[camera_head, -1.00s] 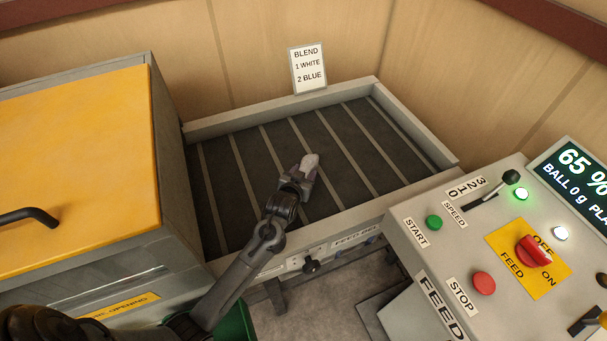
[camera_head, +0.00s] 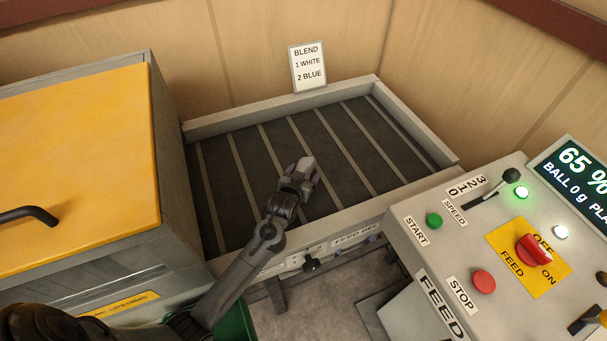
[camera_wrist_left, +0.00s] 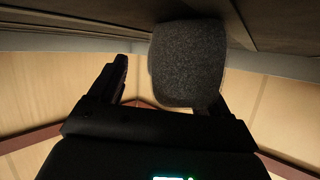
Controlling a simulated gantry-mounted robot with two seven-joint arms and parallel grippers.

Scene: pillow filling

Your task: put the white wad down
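The white wad (camera_head: 307,163) is a small pale lump at the tip of my left gripper (camera_head: 301,173), over the dark slatted feed bed (camera_head: 262,150). In the left wrist view the wad (camera_wrist_left: 188,60) looks dark grey in shadow, close to or against the bed surface at the top of the picture; contact is unclear. My left gripper (camera_wrist_left: 168,95) has its fingers apart. A clear gap shows between one finger and the wad, while the wad partly covers the other finger. My right gripper is not in view.
A pale raised rim (camera_head: 290,110) surrounds the bed. A yellow-lidded cabinet (camera_head: 75,165) stands at left, a control panel (camera_head: 470,235) at right. A blend sign (camera_head: 308,68) reads 1 white, 2 blue. The rest of the bed is bare.

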